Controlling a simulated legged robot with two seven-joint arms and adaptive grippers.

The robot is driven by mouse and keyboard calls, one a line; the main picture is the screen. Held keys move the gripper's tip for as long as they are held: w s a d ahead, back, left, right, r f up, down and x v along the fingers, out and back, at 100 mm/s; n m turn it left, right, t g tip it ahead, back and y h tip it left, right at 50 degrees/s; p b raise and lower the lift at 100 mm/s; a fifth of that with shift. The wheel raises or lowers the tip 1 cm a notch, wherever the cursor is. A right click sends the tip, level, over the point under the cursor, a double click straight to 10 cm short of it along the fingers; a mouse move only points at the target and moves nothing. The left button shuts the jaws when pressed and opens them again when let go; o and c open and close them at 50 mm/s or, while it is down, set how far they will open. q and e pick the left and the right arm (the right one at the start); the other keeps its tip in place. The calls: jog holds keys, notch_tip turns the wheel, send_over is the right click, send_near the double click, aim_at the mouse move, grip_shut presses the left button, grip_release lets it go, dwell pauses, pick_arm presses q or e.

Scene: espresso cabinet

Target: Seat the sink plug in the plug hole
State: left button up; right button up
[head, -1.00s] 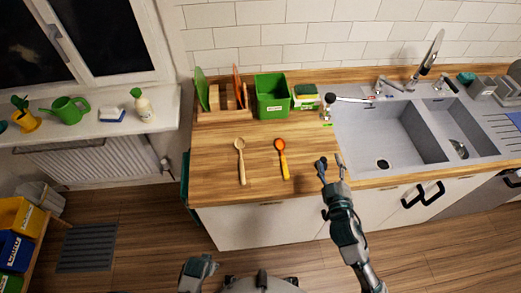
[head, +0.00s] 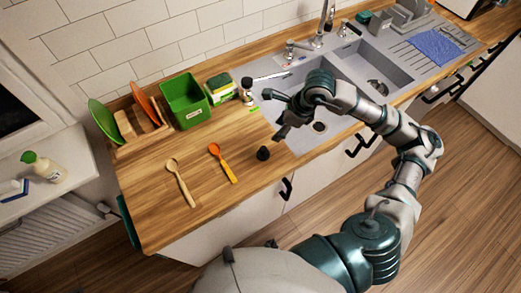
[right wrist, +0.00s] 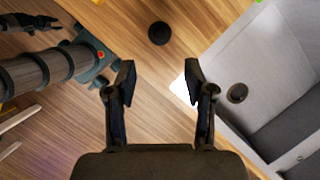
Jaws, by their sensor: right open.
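The black sink plug (head: 263,153) stands on the wooden counter near its front edge, left of the sink. It also shows at the top of the right wrist view (right wrist: 159,33). The dark round plug hole (head: 319,127) is in the floor of the left basin; it shows right of the fingers in the right wrist view (right wrist: 237,93). My right gripper (head: 272,116) is open and empty above the counter by the basin's left edge, apart from the plug. My left gripper (right wrist: 30,22) seems to show at the top left of the right wrist view; its jaws are unclear.
A wooden spoon (head: 180,183) and an orange spoon (head: 222,163) lie left of the plug. A green bin (head: 186,103), a plate rack (head: 139,137) and a sponge box (head: 219,91) stand along the wall. The tap (head: 324,22) rises behind the basins.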

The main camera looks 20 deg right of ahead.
send_near(264, 148)
jog(key=x, duration=0.5)
jog(key=shift+w+a+p, duration=0.15)
jog(key=shift+p, duration=0.25)
jog(key=x, duration=0.3)
jog(key=p+x, duration=0.1)
jog(key=x, duration=0.1)
jog(key=shift+f, duration=0.45)
grip_shut()
